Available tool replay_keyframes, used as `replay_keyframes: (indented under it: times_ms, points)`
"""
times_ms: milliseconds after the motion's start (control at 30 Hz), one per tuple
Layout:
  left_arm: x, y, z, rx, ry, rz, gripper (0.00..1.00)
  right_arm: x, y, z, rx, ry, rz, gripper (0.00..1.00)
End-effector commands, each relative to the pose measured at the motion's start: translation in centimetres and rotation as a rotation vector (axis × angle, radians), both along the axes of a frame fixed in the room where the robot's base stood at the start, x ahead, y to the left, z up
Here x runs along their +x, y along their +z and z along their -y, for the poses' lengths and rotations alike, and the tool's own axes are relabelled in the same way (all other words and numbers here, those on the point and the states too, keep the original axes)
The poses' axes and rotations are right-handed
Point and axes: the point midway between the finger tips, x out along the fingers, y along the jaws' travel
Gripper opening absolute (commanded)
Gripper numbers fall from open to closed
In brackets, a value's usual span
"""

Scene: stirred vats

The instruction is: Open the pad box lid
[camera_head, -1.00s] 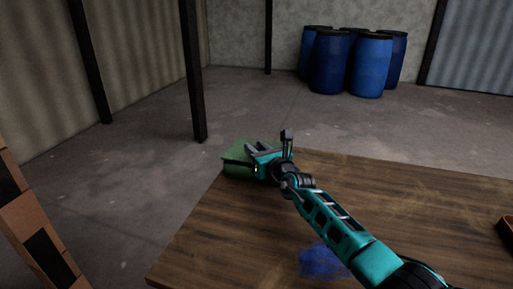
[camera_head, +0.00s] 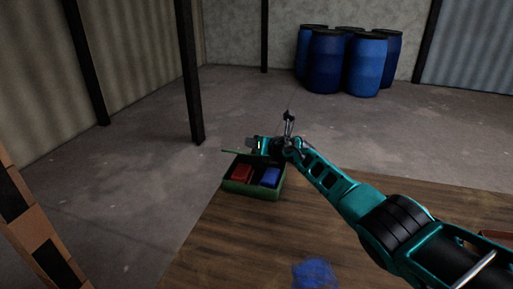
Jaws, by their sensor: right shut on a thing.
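The green pad box (camera_head: 238,188) stands at the far left corner of the wooden table. Its lid (camera_head: 232,151) is raised, seen nearly edge-on above the back of the box. Inside lie a red pad (camera_head: 243,173) and a blue pad (camera_head: 269,177), side by side. My right gripper (camera_head: 254,146) is at the raised lid, behind and above the box, and shut on it; its fingertips are small and partly hidden. My left gripper is not in view.
The wooden table (camera_head: 213,243) is mostly bare. A blue crumpled thing (camera_head: 314,273) lies near its front. A reddish object (camera_head: 495,235) shows at the right edge. Blue barrels (camera_head: 327,60) and a dark post (camera_head: 189,75) stand beyond the table.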

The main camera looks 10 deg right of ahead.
Motion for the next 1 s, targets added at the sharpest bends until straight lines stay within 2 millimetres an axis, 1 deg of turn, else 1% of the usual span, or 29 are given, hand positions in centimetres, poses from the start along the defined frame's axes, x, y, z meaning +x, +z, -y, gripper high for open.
replay_keyframes:
  times_ms: [33,467,500,733,1000]
  points:
    - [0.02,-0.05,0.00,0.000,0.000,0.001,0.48,0.36,0.58,0.32,-0.005,-0.006,0.016,0.00]
    - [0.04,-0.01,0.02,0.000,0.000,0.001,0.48,0.49,0.86,0.43,-0.007,-0.008,0.021,0.00]
    - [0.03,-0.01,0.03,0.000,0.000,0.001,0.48,0.50,0.86,0.44,-0.006,-0.008,0.021,0.35]
    - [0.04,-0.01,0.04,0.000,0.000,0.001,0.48,0.37,0.59,0.29,-0.005,-0.005,0.014,0.56]
    - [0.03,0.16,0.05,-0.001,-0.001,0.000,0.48,0.26,0.54,0.25,-0.003,-0.004,0.011,0.56]
